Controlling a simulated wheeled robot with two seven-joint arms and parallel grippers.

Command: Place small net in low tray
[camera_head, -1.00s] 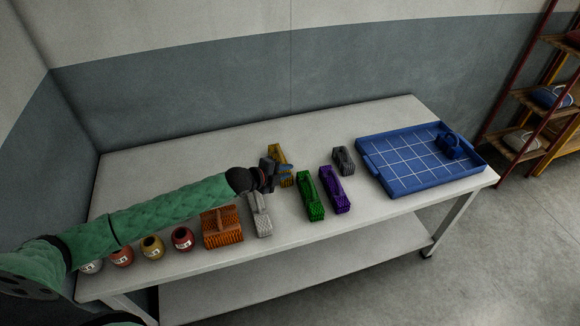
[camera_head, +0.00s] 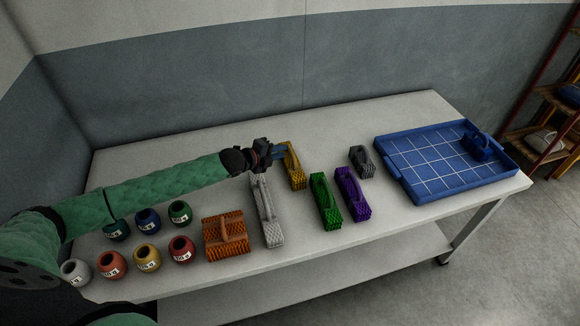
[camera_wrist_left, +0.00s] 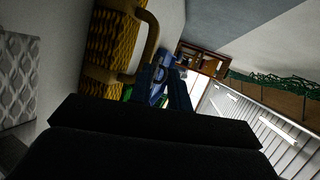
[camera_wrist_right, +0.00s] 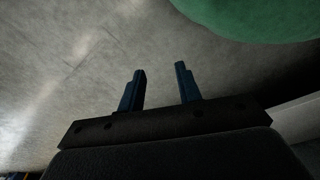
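Several nets with handles lie on the table: a small dark grey net (camera_head: 363,163), a yellow net (camera_head: 295,168), a green net (camera_head: 325,203), a purple net (camera_head: 352,195), a long light grey net (camera_head: 268,212) and a wide orange net (camera_head: 226,235). A small blue net (camera_head: 478,146) sits in the low blue tray (camera_head: 408,187), at its far right. My left gripper (camera_head: 281,152) is at the yellow net's handle; its fingers show apart in the left wrist view (camera_wrist_left: 163,88), beside the handle (camera_wrist_left: 152,40). Whether they straddle it is unclear. My right gripper (camera_wrist_right: 160,88) is open and empty.
Several labelled round pots, including a red one (camera_head: 181,249), stand at the table's left end. The table (camera_head: 215,165) is clear behind the nets. A shelf rack (camera_head: 545,115) stands beyond the tray at right. My right gripper is over bare floor.

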